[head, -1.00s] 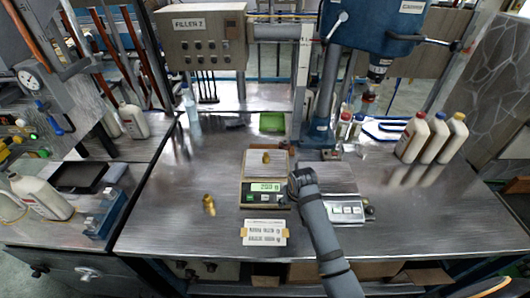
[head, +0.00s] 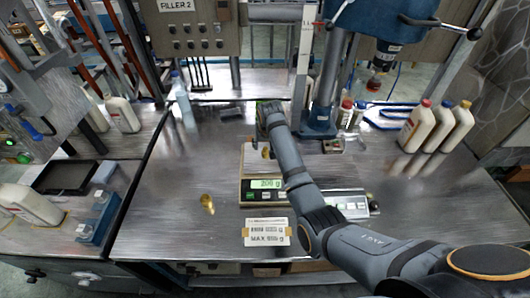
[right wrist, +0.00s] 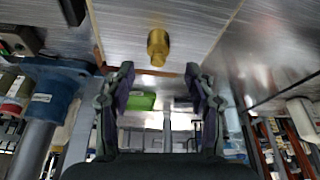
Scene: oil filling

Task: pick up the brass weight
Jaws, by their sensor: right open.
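A small brass weight (head: 266,153) stands on the pan of a scale (head: 249,160), partly hidden by my right arm. The display shows about 200 g. In the right wrist view the brass weight (right wrist: 158,46) is on the metal pan, beyond and between the fingertips, not touched. A second brass piece (head: 207,204) is on the table left of the scale. My right gripper (head: 268,108) is over the back of the scale; in the right wrist view its two fingers (right wrist: 161,80) are apart and empty. My left gripper is out of view.
A blue press (head: 320,110) stands behind and right of the scale. A label plate (head: 265,232) lies in front. White bottles (head: 437,127) stand at the right.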

